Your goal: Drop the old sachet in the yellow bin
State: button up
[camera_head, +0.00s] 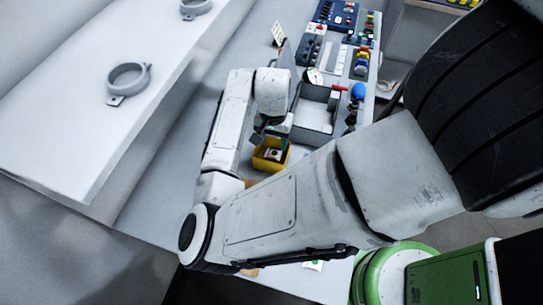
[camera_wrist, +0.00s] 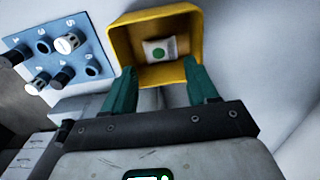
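The yellow bin (camera_head: 257,160) stands on the bench below my gripper (camera_head: 268,136) in the head view. In the wrist view the bin (camera_wrist: 122,42) opens toward the camera, just beyond my gripper (camera_wrist: 158,70). A white sachet with a green dot (camera_wrist: 160,50) lies inside the bin, and it also shows in the head view (camera_head: 273,154). My gripper's two green fingers are spread apart with nothing between them. The fingertips are at the bin's near rim; whether they touch it I cannot tell.
A grey tray (camera_head: 316,108) stands beside the bin. Panels with knobs (camera_head: 335,14) and small coloured parts line the bench behind. Another white sachet with green (camera_head: 313,265) lies near the front, partly hidden by my arm. A white ledge with a grey ring clamp (camera_head: 128,80) is at left.

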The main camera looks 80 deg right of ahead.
jog(key=shift+o, duration=1.3)
jog(key=shift+r, duration=0.1)
notch_tip(320, 180, up, 11)
jog(key=b, duration=0.1)
jog(key=shift+f, duration=0.2)
